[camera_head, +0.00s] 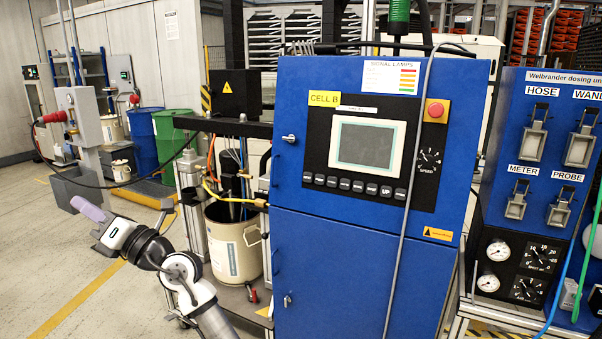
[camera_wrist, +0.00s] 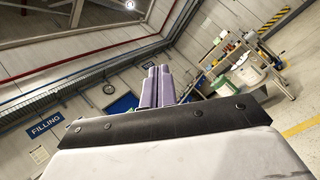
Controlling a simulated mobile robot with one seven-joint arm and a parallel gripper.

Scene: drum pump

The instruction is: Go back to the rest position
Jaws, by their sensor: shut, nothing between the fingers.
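My gripper (camera_head: 88,210) is at the lower left in the head view, raised on my arm in front of the floor. Its purple fingers also show in the wrist view (camera_wrist: 157,86), side by side and closed together. Nothing shows between them. The fingertips touch nothing that I can see.
A blue control cabinet (camera_head: 350,255) stands at the centre, with a dosing unit (camera_head: 548,90) to its right. A cream bucket (camera_head: 233,245) sits on a low platform right of my arm. Blue (camera_head: 142,142) and green (camera_head: 172,135) drums stand behind. The floor at left is clear.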

